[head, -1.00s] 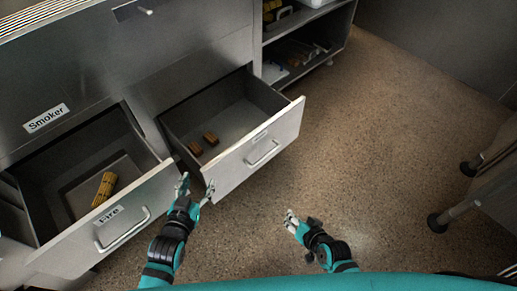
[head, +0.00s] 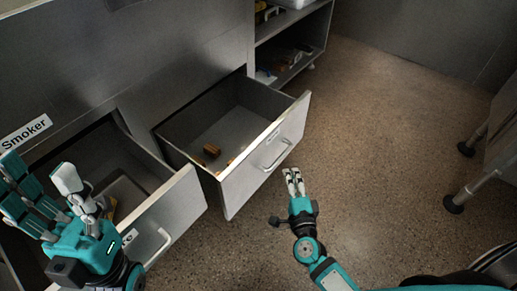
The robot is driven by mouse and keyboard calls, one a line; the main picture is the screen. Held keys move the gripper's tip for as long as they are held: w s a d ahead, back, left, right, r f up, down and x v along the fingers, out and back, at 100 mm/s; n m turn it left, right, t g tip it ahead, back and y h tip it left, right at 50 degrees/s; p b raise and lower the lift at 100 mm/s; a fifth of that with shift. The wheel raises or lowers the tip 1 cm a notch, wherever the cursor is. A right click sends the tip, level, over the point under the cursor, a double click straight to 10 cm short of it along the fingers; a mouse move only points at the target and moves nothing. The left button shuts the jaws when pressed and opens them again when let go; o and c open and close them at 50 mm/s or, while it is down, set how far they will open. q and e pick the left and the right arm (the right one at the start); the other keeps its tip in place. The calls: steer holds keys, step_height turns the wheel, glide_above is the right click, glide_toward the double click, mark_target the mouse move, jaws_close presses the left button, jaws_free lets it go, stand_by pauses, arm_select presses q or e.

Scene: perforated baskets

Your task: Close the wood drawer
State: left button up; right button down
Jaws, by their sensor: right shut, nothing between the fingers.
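A grey metal drawer (head: 240,185) stands open in the middle, with small brown blocks (head: 211,150) inside, a label too small to read and a bar handle (head: 277,157). It appears to be the wood drawer. My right gripper (head: 293,174) is shut and empty, just in front of that drawer's face, right of and below the handle, seemingly apart from it. My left gripper (head: 42,190) is raised over the other open drawer (head: 180,208) at the left, with its fingers spread and nothing in them. It hides much of that drawer and its label.
A sign reading "Smoker" (head: 25,132) is on the cabinet at left. A shelf (head: 300,65) with small items stands behind the middle drawer. The floor (head: 385,150) at right is clear up to a table leg (head: 470,180).

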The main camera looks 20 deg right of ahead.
steer(key=b, duration=0.2)
glide_toward(273, 133)
steer(key=w+d, duration=0.2)
steer(key=d, duration=0.1)
steer(key=shift+w+a+b, duration=0.35)
steer(key=shift+w+a, duration=0.75)
steer(key=shift+w, duration=0.05)
steer(key=shift+w+a, duration=0.2)
steer(key=shift+w, duration=0.05)
steer(key=shift+w, duration=0.1)
